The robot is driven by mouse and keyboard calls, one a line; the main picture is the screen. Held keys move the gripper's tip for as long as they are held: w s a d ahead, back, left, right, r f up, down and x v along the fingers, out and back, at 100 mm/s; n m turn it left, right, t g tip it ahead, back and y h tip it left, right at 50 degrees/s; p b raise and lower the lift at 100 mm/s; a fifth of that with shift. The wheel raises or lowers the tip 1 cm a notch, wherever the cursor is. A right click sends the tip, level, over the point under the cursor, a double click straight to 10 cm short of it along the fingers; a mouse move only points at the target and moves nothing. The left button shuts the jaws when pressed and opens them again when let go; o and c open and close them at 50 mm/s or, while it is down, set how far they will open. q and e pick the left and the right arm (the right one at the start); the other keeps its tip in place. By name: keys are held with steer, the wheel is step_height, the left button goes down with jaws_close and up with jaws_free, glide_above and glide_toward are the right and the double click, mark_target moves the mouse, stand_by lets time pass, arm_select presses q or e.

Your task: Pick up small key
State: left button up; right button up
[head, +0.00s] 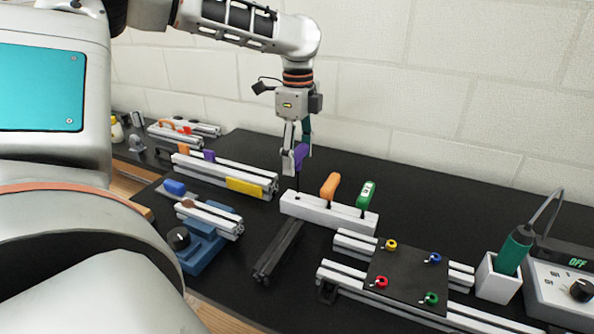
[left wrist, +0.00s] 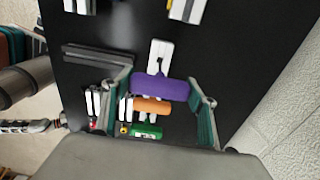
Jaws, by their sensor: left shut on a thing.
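A white rack (head: 311,209) stands on the black bench. A purple-handled key (head: 301,154) is above its left end, with a thin dark shaft pointing down to the rack. An orange-handled key (head: 330,186) and a green-handled key (head: 366,194) stand upright in the rack. My left gripper (head: 294,158) is shut on the purple handle, which sits higher than the other two. In the left wrist view the purple handle (left wrist: 160,87) lies between the fingers. Whether the shaft tip is still in the rack I cannot tell. My right gripper is not in view.
A black plate (head: 405,276) with coloured rings lies on aluminium rails in front right. A white holder (head: 498,280) with a green-handled tool is at the right. Rails with a yellow block (head: 245,187) and a blue fixture (head: 202,248) are at the left. Bare bench lies behind the rack.

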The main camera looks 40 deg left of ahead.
arm_select(q)
step_height(320, 180, up, 14)
steer(key=p, duration=0.3)
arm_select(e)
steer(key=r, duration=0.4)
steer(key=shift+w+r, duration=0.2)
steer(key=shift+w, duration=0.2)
arm_select(q)
steer(key=shift+f, duration=0.1)
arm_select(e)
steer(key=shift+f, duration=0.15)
arm_select(q)
steer(key=shift+c, duration=1.2)
step_height(320, 180, up, 6)
steer(key=p, duration=0.4)
steer(key=shift+r+p, duration=0.25)
steer(key=shift+p, duration=0.15)
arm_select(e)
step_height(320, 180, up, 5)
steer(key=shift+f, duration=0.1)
